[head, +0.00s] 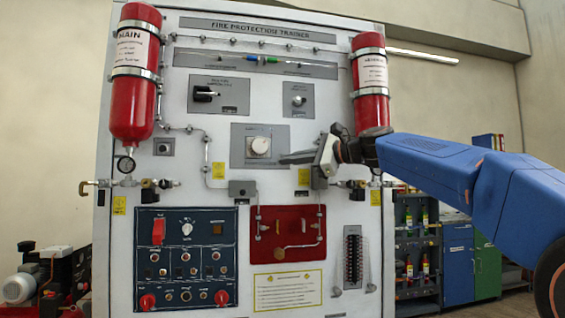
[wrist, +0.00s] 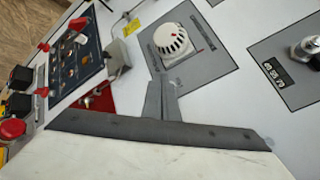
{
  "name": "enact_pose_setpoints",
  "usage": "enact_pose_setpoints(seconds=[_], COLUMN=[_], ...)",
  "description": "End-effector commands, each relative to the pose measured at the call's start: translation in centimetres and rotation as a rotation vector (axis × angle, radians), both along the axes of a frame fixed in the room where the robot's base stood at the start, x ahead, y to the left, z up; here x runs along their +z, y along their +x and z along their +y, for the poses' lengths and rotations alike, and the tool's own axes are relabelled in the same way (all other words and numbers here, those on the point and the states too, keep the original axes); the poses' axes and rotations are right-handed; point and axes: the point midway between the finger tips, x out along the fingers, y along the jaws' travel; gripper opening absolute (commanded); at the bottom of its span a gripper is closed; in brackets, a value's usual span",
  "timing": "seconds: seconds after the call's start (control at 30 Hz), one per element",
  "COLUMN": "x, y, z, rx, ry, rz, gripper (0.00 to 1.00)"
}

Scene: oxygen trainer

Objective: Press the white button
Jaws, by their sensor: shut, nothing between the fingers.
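A white round part with slots around its side (head: 260,145) sits on a grey plate (head: 240,155) at the middle of the panel; it is the likeliest white button. The wrist view shows it (wrist: 172,40) ahead of the fingertips. A smaller white round knob (head: 187,229) is on the dark blue control panel (head: 215,215). My gripper (head: 283,160) is shut and empty, its tips just right of and slightly below the slotted part in the head view. In the wrist view the fingers (wrist: 158,84) reach the plate's lower edge in the picture, apart from the slotted part.
A red cylinder (head: 136,75) hangs at the panel's left and another (head: 369,85) at its right, above my arm. Pipes, a red plate (head: 265,225) and a switch plate (head: 298,100) surround the middle. A plate with a metal fitting (wrist: 306,50) lies right in the wrist view.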

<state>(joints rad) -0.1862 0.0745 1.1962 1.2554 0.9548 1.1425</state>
Motion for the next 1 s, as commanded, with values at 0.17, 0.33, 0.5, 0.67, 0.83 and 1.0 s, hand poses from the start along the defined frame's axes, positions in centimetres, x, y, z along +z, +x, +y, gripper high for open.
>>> enact_pose_setpoints(seconds=[0.17, 0.33, 0.5, 0.67, 0.83, 1.0], x=[0.0, 0.0, 0.0, -0.01, -0.02, -0.04], y=[0.0, 0.0, 0.0, 0.01, 0.29, 0.8], z=[0.0, 0.0, 0.0, 0.0, 0.09, 0.24], rx=[0.0, 0.0, 0.0, 0.0, 0.0, 0.0], ry=[0.0, 0.0, 0.0, 0.0, 0.0, 0.0], rz=[0.0, 0.0, 0.0, 0.0, 0.0, 0.0], gripper=[0.0, 0.0, 0.0, 0.0, 0.0, 0.0])
